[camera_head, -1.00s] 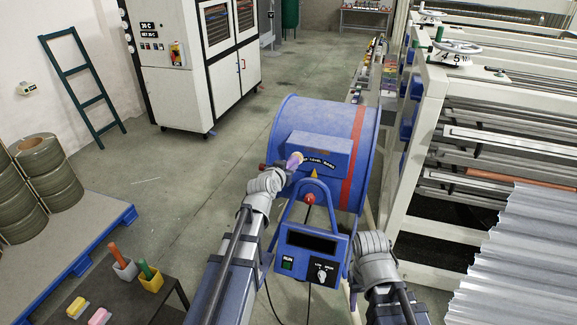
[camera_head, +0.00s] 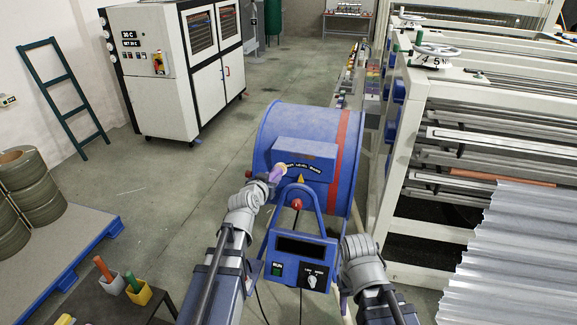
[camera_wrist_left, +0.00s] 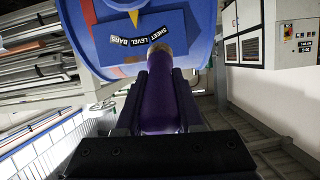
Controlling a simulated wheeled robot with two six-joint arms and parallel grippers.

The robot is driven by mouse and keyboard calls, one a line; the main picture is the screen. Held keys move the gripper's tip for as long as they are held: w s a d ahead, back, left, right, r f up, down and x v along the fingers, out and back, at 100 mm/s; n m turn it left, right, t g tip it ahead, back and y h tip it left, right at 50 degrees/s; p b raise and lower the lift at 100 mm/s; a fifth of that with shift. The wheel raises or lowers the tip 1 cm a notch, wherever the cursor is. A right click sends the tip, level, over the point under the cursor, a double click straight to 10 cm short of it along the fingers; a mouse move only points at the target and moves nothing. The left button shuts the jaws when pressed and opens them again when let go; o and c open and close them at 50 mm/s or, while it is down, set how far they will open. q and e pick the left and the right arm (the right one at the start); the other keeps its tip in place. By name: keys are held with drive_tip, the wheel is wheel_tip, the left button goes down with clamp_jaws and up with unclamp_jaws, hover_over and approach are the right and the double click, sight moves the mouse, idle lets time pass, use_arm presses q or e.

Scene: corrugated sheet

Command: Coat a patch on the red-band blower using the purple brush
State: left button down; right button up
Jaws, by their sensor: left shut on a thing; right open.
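The red-band blower (camera_head: 268,135) is a blue drum with a red band (camera_head: 340,150) around its right part, in the middle of the head view. A raised blue box on its front carries a dark label. My left gripper (camera_head: 271,178) is shut on the purple brush (camera_wrist_left: 160,100), whose tan bristle end points at the blower. In the left wrist view the tip lies beside the label and overlaps the blower's face; I cannot tell whether it touches. My right arm (camera_head: 362,262) is low at the blower's right, its gripper fingers hidden or indistinct.
A blue control box (camera_head: 296,262) stands below the drum. A dark table (camera_head: 115,308) at lower left holds cups with orange and green handles. A blue-edged pallet (camera_head: 75,255) bears coils. Corrugated sheet (camera_head: 510,250) and a white machine frame stand right. The floor behind left is open.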

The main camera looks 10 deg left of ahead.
sight(278, 166)
use_arm(q)
drive_tip(key=shift+w, duration=0.15)
drive_tip(key=shift+w+d, duration=0.15)
drive_tip(key=shift+w, duration=3.35)
drive_tip(key=shift+w, duration=0.85)
drive_tip(key=shift+d, duration=0.15)
drive_tip(key=d, duration=0.3)
drive_tip(key=shift+s+d, duration=0.15)
drive_tip(key=shift+d, duration=0.05)
drive_tip(key=shift+d, duration=1.85)
